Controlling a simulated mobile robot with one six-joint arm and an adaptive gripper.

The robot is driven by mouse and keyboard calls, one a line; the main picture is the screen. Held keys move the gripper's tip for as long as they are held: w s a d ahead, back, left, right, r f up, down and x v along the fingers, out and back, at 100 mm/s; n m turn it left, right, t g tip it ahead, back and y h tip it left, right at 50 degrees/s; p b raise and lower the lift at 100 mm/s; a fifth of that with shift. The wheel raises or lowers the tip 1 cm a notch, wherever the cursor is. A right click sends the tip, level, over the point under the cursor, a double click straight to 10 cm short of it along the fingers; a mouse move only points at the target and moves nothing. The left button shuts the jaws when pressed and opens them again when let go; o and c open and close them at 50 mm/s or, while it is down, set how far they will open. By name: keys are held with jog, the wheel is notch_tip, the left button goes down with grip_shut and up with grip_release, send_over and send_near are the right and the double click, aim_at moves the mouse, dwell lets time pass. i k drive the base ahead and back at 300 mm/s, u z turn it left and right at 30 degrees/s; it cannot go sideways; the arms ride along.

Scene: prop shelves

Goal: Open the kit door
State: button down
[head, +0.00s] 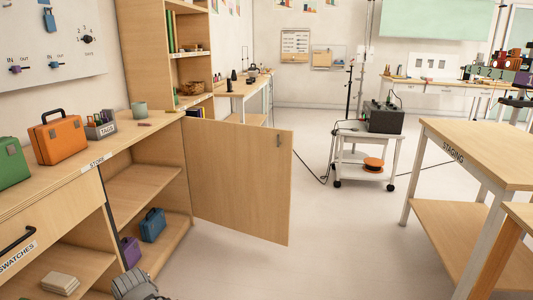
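The wooden kit door (238,180) stands wide open. It is hinged at its left edge to the low cabinet and swung out into the room. The open cabinet (140,185) shows a bare upper shelf, with a blue case (152,226) and a partly hidden purple case (130,251) below. A grey part that looks like my gripper (135,286) shows at the bottom edge, in front of the cabinet and apart from the door. Its fingers cannot be made out clearly.
On the countertop stand a green case (12,164), an orange case (58,140), a TAGS box (100,127) and a cup (138,109). The SWATCHES drawer (50,225) is shut. A STAGING table (490,150) stands at right, a cart (365,150) behind. The middle floor is clear.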

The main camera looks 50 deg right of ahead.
aim_at(240, 180)
jog(key=z, duration=0.25)
jog(key=i, duration=0.9)
jog(key=z, duration=0.65)
